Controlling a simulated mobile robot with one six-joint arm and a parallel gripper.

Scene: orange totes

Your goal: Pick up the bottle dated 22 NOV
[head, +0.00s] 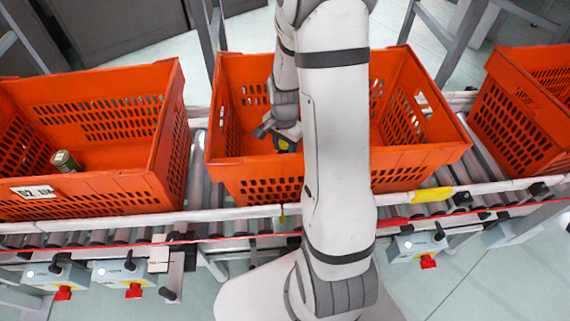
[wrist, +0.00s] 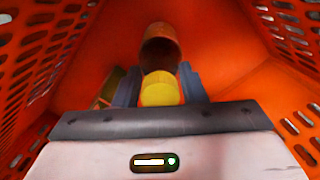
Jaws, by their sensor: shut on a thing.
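A brown bottle with a yellow cap (wrist: 160,90) sits between the two fingers of my gripper (wrist: 160,85) in the wrist view. The gripper is shut on it, with the cap toward the wrist camera. No date can be read on it. In the head view my gripper (head: 278,132) is inside the middle orange tote (head: 235,172). My arm hides part of that tote. A greenish-yellow thing (wrist: 106,90) lies left of the left finger in the wrist view, partly hidden; I cannot tell what it is.
The left tote (head: 100,185) holds a small green-labelled thing (head: 65,160) and bears a white label. A right tote (head: 520,110) shows partly. The totes stand on a roller conveyor (head: 130,237) with a red line along its front. The middle tote's walls rise around my gripper.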

